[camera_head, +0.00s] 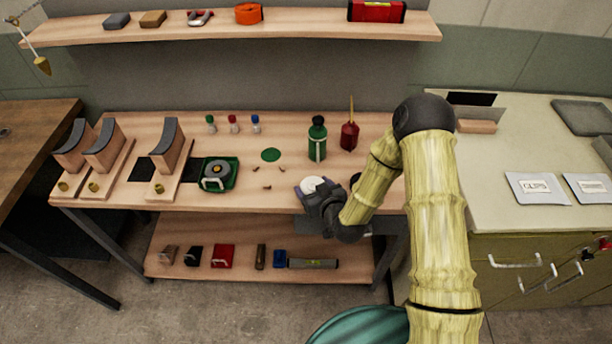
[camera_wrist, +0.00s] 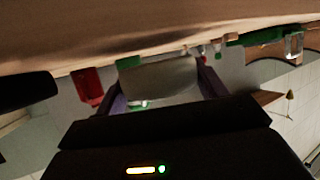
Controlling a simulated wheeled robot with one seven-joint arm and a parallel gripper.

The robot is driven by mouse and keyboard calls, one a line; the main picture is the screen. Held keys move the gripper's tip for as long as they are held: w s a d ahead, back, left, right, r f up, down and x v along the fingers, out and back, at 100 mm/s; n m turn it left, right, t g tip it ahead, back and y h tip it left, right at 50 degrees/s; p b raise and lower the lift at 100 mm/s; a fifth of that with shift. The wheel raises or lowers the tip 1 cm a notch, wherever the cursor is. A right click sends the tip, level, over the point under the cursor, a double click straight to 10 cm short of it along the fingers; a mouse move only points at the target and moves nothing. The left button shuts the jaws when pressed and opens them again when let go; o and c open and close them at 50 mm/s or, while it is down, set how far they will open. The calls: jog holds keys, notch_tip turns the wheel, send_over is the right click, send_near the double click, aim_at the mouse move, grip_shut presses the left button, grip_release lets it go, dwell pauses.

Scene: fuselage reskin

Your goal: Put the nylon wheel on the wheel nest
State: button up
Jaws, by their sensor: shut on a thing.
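My gripper (camera_head: 311,190) is over the front edge of the workbench. It is shut on the white nylon wheel (camera_head: 313,184), which sits between its fingers. In the wrist view the pale wheel (camera_wrist: 160,76) spans the gap between the purple-grey fingers; the view is dark and tilted. A flat green disc (camera_head: 271,155) lies on the bench, behind and left of the wheel. A green tray (camera_head: 234,184) with a dark round roll (camera_head: 217,171) in it stands further left. I cannot tell for sure which of these is the wheel nest.
A green bottle (camera_head: 317,140) and a red oil can (camera_head: 349,137) stand behind the gripper. Small brown bits (camera_head: 267,187) lie between tray and gripper. Three small capped bottles (camera_head: 233,125) stand at the back. Curved-top blocks (camera_head: 168,150) fill the left. A shelf (camera_head: 330,24) hangs above.

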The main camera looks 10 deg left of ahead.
aim_at(307, 179)
jog(key=shift+w+a, duration=0.25)
jog(key=shift+w, duration=0.1)
jog(key=shift+w+a+r, duration=0.1)
jog(key=shift+w+a, duration=0.2)
jog(key=shift+w, duration=0.05)
jog(key=x, duration=0.1)
jog(key=p+x, duration=0.1)
jog(key=x, duration=0.1)
jog(key=shift+w+a+r, duration=0.15)
jog(key=shift+r, duration=0.05)
jog(key=shift+f, duration=0.45)
jog(key=shift+f, duration=0.2)
jog(key=o, duration=1)
jog(key=shift+o, duration=0.2)
jog(key=shift+r, duration=0.1)
